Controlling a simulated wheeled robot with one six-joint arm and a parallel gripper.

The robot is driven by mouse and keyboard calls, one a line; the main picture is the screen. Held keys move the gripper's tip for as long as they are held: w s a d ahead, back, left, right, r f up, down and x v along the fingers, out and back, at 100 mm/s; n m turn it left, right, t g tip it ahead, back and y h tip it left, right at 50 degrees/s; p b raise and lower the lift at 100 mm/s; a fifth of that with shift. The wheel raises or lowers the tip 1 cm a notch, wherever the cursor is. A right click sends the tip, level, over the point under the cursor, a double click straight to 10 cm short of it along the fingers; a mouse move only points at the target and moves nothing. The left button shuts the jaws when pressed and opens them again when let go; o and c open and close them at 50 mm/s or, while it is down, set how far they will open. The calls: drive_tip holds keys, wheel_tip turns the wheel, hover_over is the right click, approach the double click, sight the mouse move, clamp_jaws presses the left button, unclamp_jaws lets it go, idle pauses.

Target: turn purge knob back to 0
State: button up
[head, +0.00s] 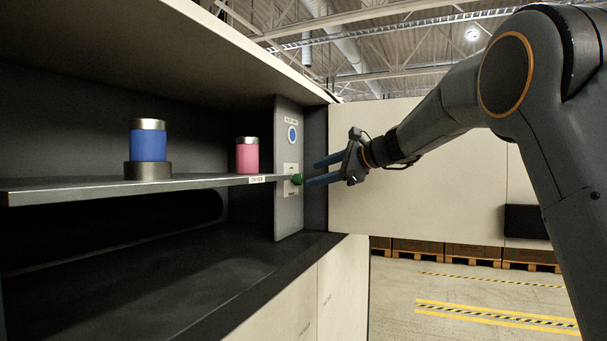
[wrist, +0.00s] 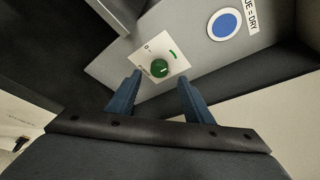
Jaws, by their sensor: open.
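The purge knob is a small green knob (head: 297,179) on a white plate, on the grey upright panel at the right end of the shelf. In the wrist view the green knob (wrist: 159,68) sits on its white plate (wrist: 152,53), which has a "0" mark and a green arc mark. My gripper (head: 318,172) is open, with its two blue fingers pointing at the panel. In the wrist view the fingers (wrist: 160,82) stand to either side of the knob, apart from it. The exact direction of the knob's pointer is too small to tell.
A blue round indicator (head: 292,134) is above the knob on the panel. A blue canister (head: 148,145) on a dark base and a pink canister (head: 247,156) stand on the shelf (head: 80,190). An open cabinet door (head: 440,190) is behind my gripper.

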sight(301, 179)
drive_tip(key=p+x, duration=0.2)
drive_tip(key=x, duration=0.4)
drive_tip(key=shift+a, duration=0.1)
drive_tip(key=c, duration=1.1)
